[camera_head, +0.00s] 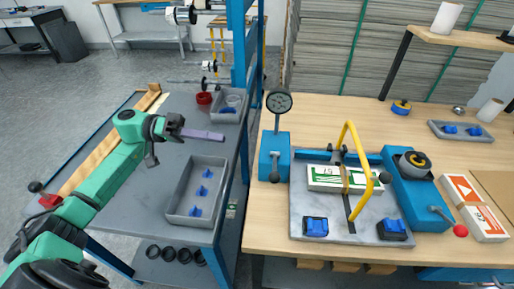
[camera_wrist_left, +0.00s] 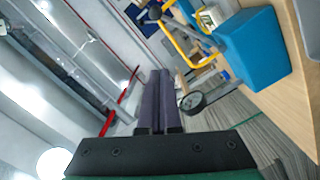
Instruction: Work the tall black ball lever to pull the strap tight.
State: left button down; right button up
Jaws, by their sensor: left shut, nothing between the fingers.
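A black ball (camera_head: 384,177) shows beside the yellow bar; I take it for the tall lever's knob, and its rod is hard to make out. A black ball also shows near the top of the left wrist view (camera_wrist_left: 154,12). A dark strap (camera_head: 350,205) runs over a white-and-green package (camera_head: 322,178) on the grey plate (camera_head: 302,200). My left gripper (camera_head: 222,137) is shut and empty over the grey side table, well left of the fixture and apart from the lever. Its purple fingers (camera_wrist_left: 160,74) lie together in the left wrist view. My right gripper is not seen.
A blue box (camera_head: 273,142) with a round gauge (camera_head: 279,102) stands between my left gripper and the fixture. A yellow bar (camera_head: 350,130) arches over the package. A blue post (camera_head: 240,60) rises at the side table's edge. A red-ball lever (camera_head: 460,230) is at right.

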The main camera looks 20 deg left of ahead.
pick_arm(q)
jog(key=p, duration=0.2)
send_over(275, 164)
jog(key=s+a, duration=0.1)
jog(key=a, duration=0.3)
jog(key=s, duration=0.1)
jog(key=s+d+f, duration=0.1)
jog(key=s+f+p, duration=0.1)
jog(key=shift+s+d+f, duration=0.15)
jog(key=shift+d+f, duration=0.1)
jog(key=shift+d, duration=0.15)
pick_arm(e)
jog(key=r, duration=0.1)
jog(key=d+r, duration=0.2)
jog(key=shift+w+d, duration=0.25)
pick_arm(q)
jog(key=shift+f, duration=0.1)
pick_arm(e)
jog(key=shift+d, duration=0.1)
